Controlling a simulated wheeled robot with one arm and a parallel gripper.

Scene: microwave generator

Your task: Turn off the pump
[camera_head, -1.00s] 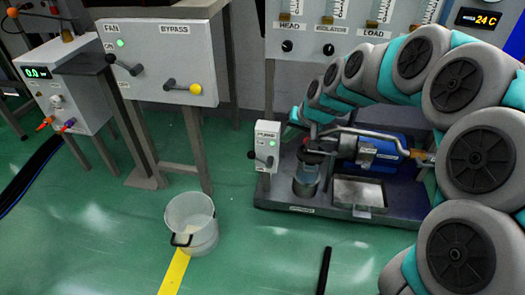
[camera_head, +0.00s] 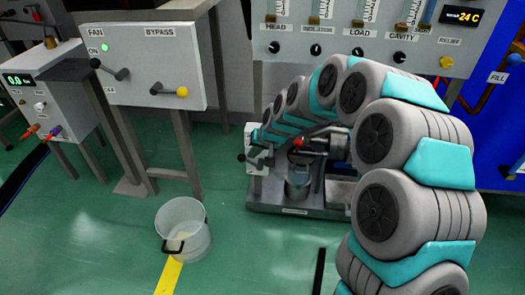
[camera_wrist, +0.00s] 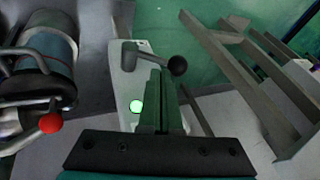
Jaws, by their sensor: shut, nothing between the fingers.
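The pump switch box (camera_head: 253,168) is light grey and stands at the left end of the pump base, its upper part covered by my arm in the head view. Its lever ends in a black knob (camera_head: 241,157) on the left side. In the wrist view the pump lever (camera_wrist: 153,58) runs from a grey pivot to the black knob at right, and a green light (camera_wrist: 136,106) glows on the box. My gripper (camera_wrist: 160,78) is shut and empty, its fingers over the box face close to the lever; contact cannot be told. My arm hides the gripper in the head view.
A glass jar with a red-knobbed valve (camera_head: 298,142) stands right of the box; the red knob (camera_wrist: 51,122) shows in the wrist view. The FAN/BYPASS panel (camera_head: 145,65) on legs stands left.

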